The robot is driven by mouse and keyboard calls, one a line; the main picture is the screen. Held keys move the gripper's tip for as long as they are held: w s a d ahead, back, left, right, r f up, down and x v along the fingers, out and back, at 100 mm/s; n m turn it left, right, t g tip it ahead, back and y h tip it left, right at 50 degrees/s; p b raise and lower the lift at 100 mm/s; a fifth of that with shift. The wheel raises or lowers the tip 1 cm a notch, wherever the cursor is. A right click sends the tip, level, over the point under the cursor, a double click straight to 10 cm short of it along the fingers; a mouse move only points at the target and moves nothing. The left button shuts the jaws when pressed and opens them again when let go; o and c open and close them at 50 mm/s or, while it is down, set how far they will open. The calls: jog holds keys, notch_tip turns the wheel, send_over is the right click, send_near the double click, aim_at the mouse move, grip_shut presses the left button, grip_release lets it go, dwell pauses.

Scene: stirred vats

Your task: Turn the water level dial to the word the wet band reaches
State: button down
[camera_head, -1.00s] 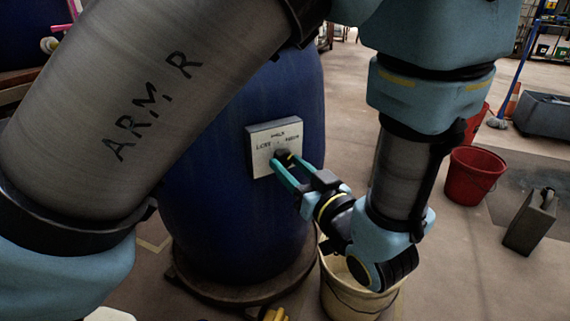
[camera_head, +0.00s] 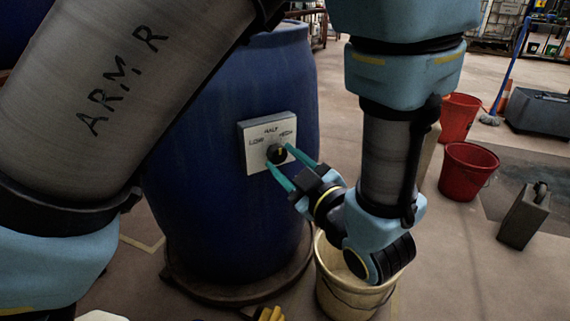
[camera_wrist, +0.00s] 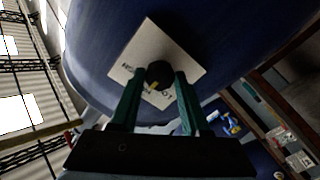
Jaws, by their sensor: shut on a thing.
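The water level dial is a dark round knob (camera_head: 277,153) with a yellow mark, on a pale square plate (camera_head: 254,157) fixed to the blue vat (camera_head: 215,200). The plate reads LOW at left, HALF at top and HIGH at right. In the head view the yellow mark sits toward the knob's upper right; I cannot tell exactly which word it meets. My gripper (camera_head: 282,165) is shut on the knob, one finger on each side. The wrist view shows the knob (camera_wrist: 159,74) between the fingertips (camera_wrist: 157,80), with words partly hidden. I cannot make out a wet band.
A cream bucket (camera_head: 340,290) stands on the floor below my gripper. Red buckets (camera_head: 467,172) and a grey block-like container (camera_head: 524,215) stand to the right. A grey trough (camera_head: 540,112) is farther back. Open floor lies between them.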

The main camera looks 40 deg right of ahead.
jog(key=shift+n, duration=0.4)
jog(key=shift+c, duration=1.9)
grip_release()
jog(key=s+a+p, duration=0.1)
jog(key=s+p, duration=0.1)
jog(key=s, duration=0.8)
jog(key=shift+s, duration=0.4)
